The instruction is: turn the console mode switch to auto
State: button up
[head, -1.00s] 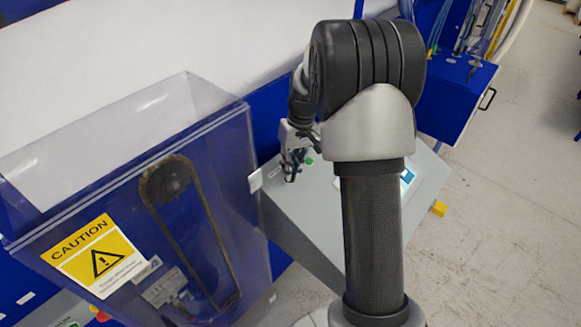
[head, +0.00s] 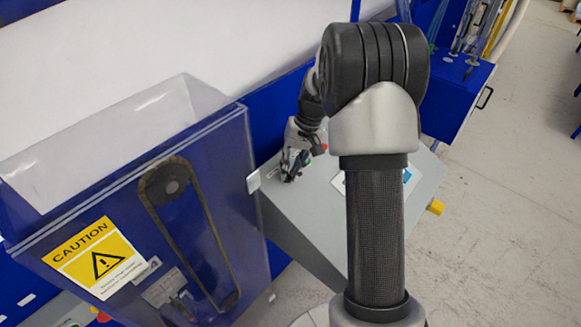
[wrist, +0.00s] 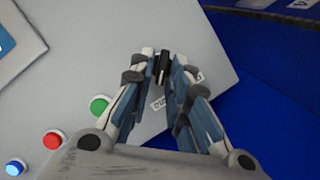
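The console (head: 330,215) has a sloped grey top, which also fills the left of the wrist view (wrist: 120,30). The mode switch (wrist: 162,68) is a small black knob with a lighter line on it, near the console's edge in the wrist view. My gripper (wrist: 163,62) has its fingertips on both sides of the knob, close against it, and looks shut on it. Small printed labels (wrist: 158,104) by the switch are partly hidden by the fingers and cannot be read. In the head view my gripper (head: 292,165) is low over the console's far left corner, and the switch is hidden.
Green (wrist: 99,106), red (wrist: 53,140) and blue (wrist: 15,167) buttons lie in a row left of my gripper. A screen (wrist: 15,45) is at the upper left. A clear guard (head: 215,190) with a caution sign stands left of the console.

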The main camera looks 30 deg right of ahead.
jog(key=shift+o, duration=0.9)
jog(key=shift+w+d+r, duration=0.1)
jog(key=shift+r, duration=0.2)
jog(key=v, duration=1.1)
jog(key=shift+r, duration=0.2)
